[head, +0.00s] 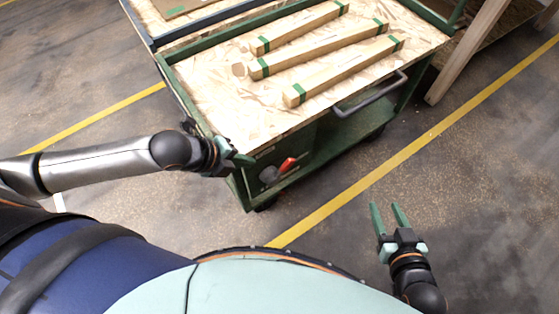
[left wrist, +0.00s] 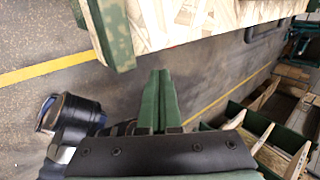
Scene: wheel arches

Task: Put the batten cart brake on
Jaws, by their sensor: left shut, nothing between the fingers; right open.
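The batten cart (head: 225,110) has a green frame and a chipboard top, with three battens (head: 325,68) with green bands lying on it. A red brake lever (head: 287,165) sits on a round grey mount on the cart's near end, below the top. My left gripper (head: 245,160) is at the cart's near left corner, left of the red lever and apart from it. Its fingers are shut and empty in the left wrist view (left wrist: 158,90), where the lever cannot be made out. My right gripper (head: 388,210) is open and empty over the floor, right of the cart's near end.
A grey push handle (head: 370,97) sticks out from the cart's right side. A wooden post (head: 468,52) stands to the right. Yellow lines (head: 330,208) cross the concrete floor, which is clear at the lower right. A green-framed wooden structure (left wrist: 275,135) shows in the left wrist view.

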